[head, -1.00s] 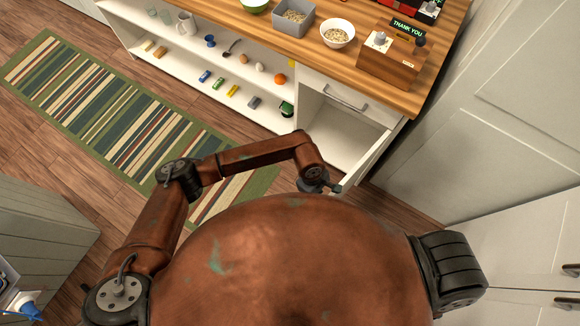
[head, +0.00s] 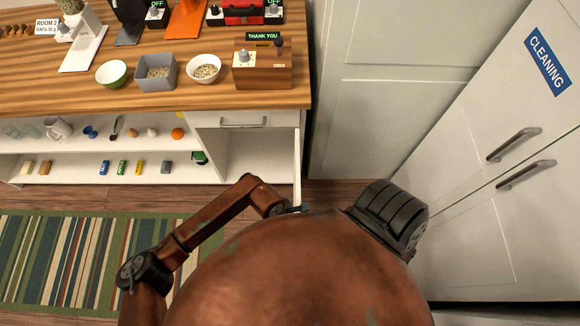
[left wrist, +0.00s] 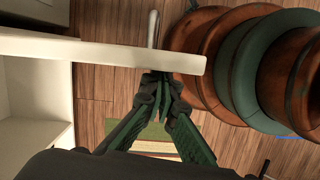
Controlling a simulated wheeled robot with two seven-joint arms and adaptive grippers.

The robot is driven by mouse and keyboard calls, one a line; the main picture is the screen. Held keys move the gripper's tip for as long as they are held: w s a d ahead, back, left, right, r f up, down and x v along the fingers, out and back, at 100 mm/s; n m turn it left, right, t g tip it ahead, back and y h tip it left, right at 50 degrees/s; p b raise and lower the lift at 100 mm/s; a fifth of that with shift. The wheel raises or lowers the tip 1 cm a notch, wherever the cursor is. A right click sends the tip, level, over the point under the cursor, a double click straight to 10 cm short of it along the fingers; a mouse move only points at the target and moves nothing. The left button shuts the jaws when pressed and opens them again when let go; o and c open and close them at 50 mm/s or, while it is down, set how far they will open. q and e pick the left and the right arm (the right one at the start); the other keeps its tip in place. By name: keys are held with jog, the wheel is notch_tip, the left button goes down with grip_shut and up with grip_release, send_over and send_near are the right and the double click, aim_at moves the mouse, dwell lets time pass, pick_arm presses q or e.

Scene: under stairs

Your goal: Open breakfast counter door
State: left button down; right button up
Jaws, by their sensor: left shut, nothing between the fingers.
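The breakfast counter door (head: 297,168) stands swung out from the right end of the counter, seen nearly edge-on in the head view. The open compartment (head: 250,155) behind it looks empty. In the left wrist view the door (left wrist: 110,52) is a white slab crossing from the left, with a metal bar handle (left wrist: 152,28) on its far side. My left gripper (left wrist: 160,78) is shut and empty, its fingertips close to the door's near side; I cannot tell whether they touch. In the head view my body mostly hides this gripper. My right gripper is out of view.
The counter top (head: 200,98) holds bowls, a grey bin (head: 156,72) and a wooden box (head: 263,68). Small items stand on open shelves at left. White cabinets (head: 470,180) with bar handles stand at right. A striped rug (head: 70,260) lies on the wooden floor.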

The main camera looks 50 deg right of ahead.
pick_arm(q)
jog(key=p+v, duration=0.4)
jog(key=v, duration=0.6)
jog(key=shift+a+p, duration=0.15)
jog(key=shift+p, duration=0.25)
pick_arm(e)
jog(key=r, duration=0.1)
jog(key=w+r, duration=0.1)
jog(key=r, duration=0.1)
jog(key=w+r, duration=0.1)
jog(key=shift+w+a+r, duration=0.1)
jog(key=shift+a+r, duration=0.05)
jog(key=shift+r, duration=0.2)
pick_arm(q)
jog(key=shift+s, duration=0.1)
